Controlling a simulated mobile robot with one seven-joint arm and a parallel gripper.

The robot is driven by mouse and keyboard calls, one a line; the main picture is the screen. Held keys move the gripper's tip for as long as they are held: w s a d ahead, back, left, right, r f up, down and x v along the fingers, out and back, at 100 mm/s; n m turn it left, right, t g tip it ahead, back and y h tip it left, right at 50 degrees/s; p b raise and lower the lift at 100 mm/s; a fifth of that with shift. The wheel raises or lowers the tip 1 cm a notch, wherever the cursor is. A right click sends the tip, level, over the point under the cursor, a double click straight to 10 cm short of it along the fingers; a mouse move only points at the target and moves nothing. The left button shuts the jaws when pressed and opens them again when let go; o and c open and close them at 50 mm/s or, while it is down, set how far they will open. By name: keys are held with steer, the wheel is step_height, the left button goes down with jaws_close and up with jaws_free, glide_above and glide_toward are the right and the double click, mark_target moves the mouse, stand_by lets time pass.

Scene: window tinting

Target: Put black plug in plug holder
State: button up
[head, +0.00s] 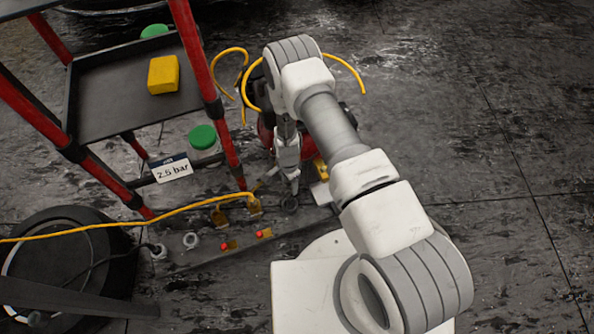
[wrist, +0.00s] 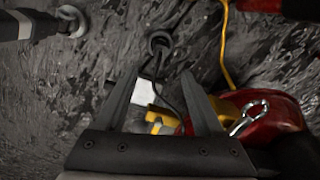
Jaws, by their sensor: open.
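My gripper (head: 293,190) points down beside the base of the red-framed cart. In the wrist view its two fingers (wrist: 170,68) stand apart, open. A dark ring-shaped holder (head: 290,203) lies on the floor plate just below the fingertips; it also shows in the wrist view (wrist: 160,38), just beyond the tips. A thin black cable (wrist: 188,10) runs to this ring, and a dark line continues between the fingers. I cannot make out the black plug itself, nor tell whether it sits in the ring. I see nothing clearly clamped between the fingers.
A pale ring (head: 190,240) is farther left on the plate. Two red-tipped fittings (head: 263,234) and a yellow hose (head: 130,222) are near it. The cart's dark tray (head: 130,95) holds a yellow block (head: 163,75). A red object (wrist: 268,118) is right of the fingers. Open floor lies right.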

steer(key=w+r+n+t, duration=0.1)
steer(key=w+r, duration=0.3)
steer(key=r, duration=0.5)
steer(key=w+r+n, duration=0.1)
steer(key=w+r, duration=0.2)
steer(key=r, duration=0.6)
steer(key=s+d+r+n+t, duration=0.1)
steer(key=d+r+n, duration=0.1)
steer(key=r, duration=1)
steer(key=d+r+n+t, duration=0.1)
steer(key=d+r+n, duration=0.1)
steer(key=r, duration=0.9)
steer(key=s+d+r+n+t, duration=0.1)
steer(key=s+d+r, duration=0.1)
steer(key=s+r, duration=0.4)
steer(key=s+d+r+n, duration=0.1)
steer(key=s+d+r, duration=0.2)
steer(key=r, duration=0.5)
steer(key=s+d+r+n, duration=0.1)
steer(key=s+r+n, duration=0.1)
steer(key=s, duration=0.5)
steer(key=s+d+r+n+t, duration=0.1)
steer(key=s+r, duration=0.3)
steer(key=s, duration=0.4)
steer(key=shift+s+d+n+t, duration=0.3)
steer(key=shift+d+n, duration=0.1)
steer(key=shift+d, duration=0.35)
